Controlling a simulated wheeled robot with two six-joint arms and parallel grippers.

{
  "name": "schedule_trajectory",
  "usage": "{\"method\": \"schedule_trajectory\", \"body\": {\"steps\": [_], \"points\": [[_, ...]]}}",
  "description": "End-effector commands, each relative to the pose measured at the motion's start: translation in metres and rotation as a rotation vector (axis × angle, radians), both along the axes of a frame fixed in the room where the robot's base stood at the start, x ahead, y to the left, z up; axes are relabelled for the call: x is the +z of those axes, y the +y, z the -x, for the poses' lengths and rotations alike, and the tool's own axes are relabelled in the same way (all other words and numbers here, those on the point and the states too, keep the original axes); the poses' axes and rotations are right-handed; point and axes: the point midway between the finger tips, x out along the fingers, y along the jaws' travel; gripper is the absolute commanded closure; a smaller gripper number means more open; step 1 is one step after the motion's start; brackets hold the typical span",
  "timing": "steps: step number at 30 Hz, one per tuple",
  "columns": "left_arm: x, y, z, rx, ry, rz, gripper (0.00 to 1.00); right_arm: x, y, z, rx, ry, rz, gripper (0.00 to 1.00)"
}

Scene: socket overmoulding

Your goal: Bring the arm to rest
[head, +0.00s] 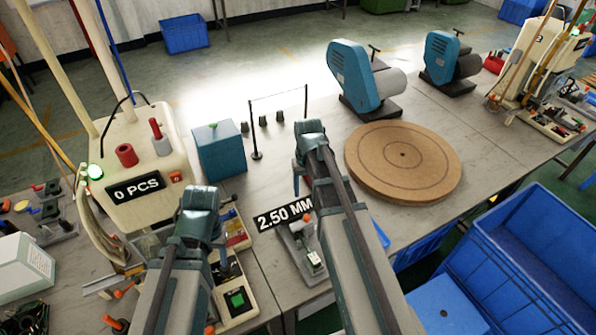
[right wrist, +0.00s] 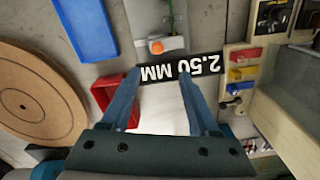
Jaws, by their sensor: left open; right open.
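My right gripper (head: 297,185) hangs over the bench just above the 2.50 MM sign (head: 284,216) in the head view. In the right wrist view its two fingers (right wrist: 161,74) are spread apart with nothing between them, and the sign (right wrist: 185,69) shows beyond the tips. My left gripper (head: 218,245) is at the lower left of the head view, in front of the cream 0 PCS machine (head: 140,140). It is open, and its own arm hides part of it. I see nothing held in it.
A round wooden disc (head: 403,160) lies right of my right arm. A teal box (head: 219,150) and a thin black frame (head: 279,97) stand behind the grippers. Blue motor-like machines (head: 355,75) stand farther back. Blue crates (head: 540,230) are at the lower right. A red tray (right wrist: 103,93) lies near the right fingers.

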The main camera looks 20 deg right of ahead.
Motion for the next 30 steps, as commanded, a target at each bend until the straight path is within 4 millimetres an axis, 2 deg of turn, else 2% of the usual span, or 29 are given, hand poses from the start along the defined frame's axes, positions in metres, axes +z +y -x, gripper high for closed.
{"method": "schedule_trajectory", "body": {"steps": [5, 8, 11, 15, 18, 21, 25, 30], "points": [[0.000, 0.000, 0.000, 0.000, 0.000, 0.000, 0.50, 0.000, 0.001, 0.001, 0.002, 0.000, 0.000, 0.39], [-0.004, 0.000, 0.000, 0.000, 0.000, 0.000, 0.50, -0.004, 0.019, 0.010, 0.035, 0.005, 0.005, 0.39], [-0.011, 0.000, 0.000, 0.000, 0.000, 0.000, 0.50, -0.011, 0.057, 0.032, 0.111, 0.014, 0.019, 0.39], [-0.021, 0.000, 0.000, 0.001, 0.000, 0.000, 0.50, -0.021, 0.114, 0.073, 0.243, 0.030, 0.049, 0.39], [-0.027, 0.000, 0.000, 0.001, 0.000, 0.000, 0.50, -0.026, 0.145, 0.101, 0.326, 0.038, 0.071, 0.39], [-0.031, 0.000, 0.000, 0.001, 0.000, 0.000, 0.50, -0.030, 0.165, 0.123, 0.390, 0.043, 0.086, 0.39], [-0.033, 0.000, 0.000, 0.001, 0.000, 0.000, 0.50, -0.032, 0.179, 0.139, 0.438, 0.046, 0.100, 0.39], [-0.034, 0.000, 0.000, 0.001, 0.000, 0.000, 0.50, -0.032, 0.184, 0.144, 0.454, 0.047, 0.105, 0.39]]}}
